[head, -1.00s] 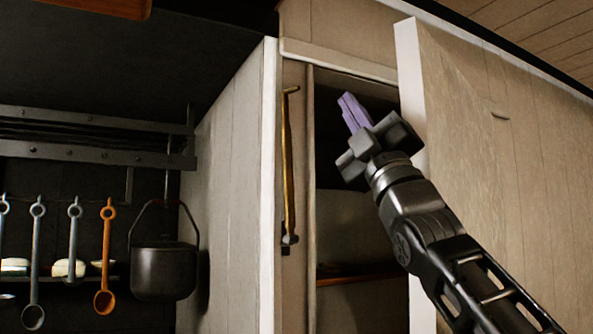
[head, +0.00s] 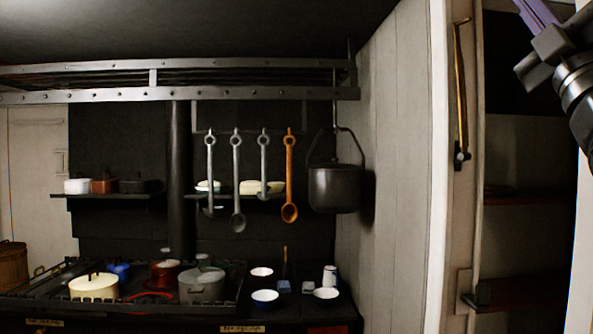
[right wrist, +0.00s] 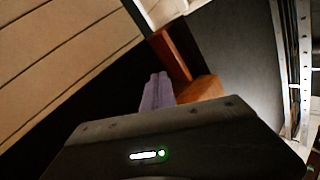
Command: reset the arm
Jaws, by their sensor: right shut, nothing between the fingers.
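My right gripper (head: 538,14) is at the top right of the head view, in front of the open cupboard (head: 515,150). Its purple fingers are cut off by the upper edge of the picture. In the right wrist view the purple fingers (right wrist: 157,92) are together, with nothing held between them. They point up toward dark space and brown wooden pieces (right wrist: 185,65) near the ceiling. My left gripper is in neither current view.
A black stove (head: 130,295) with pots and bowls stands at the lower left. Ladles (head: 237,185) and a black cauldron (head: 335,188) hang under a metal rack (head: 200,95). A pale wall panel (head: 395,170) separates the stove from the cupboard.

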